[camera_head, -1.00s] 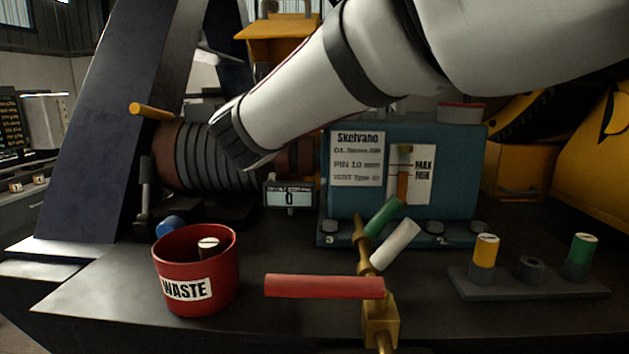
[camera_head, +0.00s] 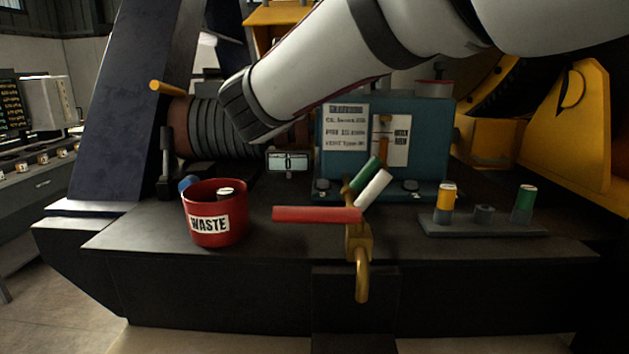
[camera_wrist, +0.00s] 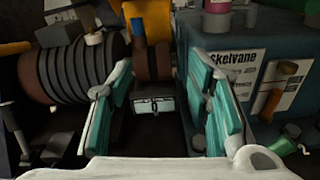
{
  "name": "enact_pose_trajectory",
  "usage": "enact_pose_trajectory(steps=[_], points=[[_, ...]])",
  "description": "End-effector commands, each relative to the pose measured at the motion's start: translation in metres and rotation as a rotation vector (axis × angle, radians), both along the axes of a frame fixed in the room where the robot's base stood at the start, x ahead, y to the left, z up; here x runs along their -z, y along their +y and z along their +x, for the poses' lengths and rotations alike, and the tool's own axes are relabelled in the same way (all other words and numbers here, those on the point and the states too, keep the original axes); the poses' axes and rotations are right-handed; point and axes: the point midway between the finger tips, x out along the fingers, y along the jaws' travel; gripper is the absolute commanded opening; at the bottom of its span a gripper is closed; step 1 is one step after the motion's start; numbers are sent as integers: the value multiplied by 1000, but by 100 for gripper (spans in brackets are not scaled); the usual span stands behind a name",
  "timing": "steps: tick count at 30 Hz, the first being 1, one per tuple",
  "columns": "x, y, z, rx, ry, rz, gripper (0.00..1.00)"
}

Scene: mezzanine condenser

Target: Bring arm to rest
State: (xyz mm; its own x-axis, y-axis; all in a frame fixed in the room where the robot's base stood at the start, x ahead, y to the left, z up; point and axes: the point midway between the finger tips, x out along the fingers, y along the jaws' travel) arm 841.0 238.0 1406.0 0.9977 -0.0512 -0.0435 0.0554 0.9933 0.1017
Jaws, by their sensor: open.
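My gripper (camera_wrist: 160,105) shows in the wrist view with its two teal-padded fingers spread apart and nothing between them. Beyond the gap lie the small display box (camera_wrist: 152,105) and the ribbed dark cylinder (camera_wrist: 70,70). In the head view my white arm crosses the upper part from the right, and its dark-ringed end hangs in front of the ribbed cylinder (camera_head: 205,125). The fingers themselves cannot be made out in the head view.
A red WASTE bin (camera_head: 215,232) holding a pale-topped piece stands on the dark bench (camera_head: 130,235). A red-handled brass valve (camera_head: 316,214) is right of it, before the teal Skelvane box (camera_head: 440,150). A rack (camera_head: 485,231) carries yellow and green cylinders.

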Motion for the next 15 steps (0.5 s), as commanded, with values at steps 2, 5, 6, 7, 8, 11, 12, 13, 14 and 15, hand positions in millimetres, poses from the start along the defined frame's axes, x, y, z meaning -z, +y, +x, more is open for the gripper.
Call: enact_pose_trajectory(steps=[2, 5, 6, 7, 8, 11, 12, 13, 14, 15], points=[[-1, -14, -3, 28, 10, 45, 46], [3, -37, -8, 76, 33, 122, 46], [5, -47, -11, 99, 43, 157, 46], [6, -55, -14, 117, 50, 186, 46], [8, -63, -16, 136, 57, 216, 46], [16, -95, -28, 212, 85, 332, 46], [19, -108, -34, 246, 94, 386, 46], [23, -120, -39, 276, 104, 431, 46], [26, -132, -45, 309, 112, 480, 46], [32, -148, -55, 356, 123, 553, 46]])
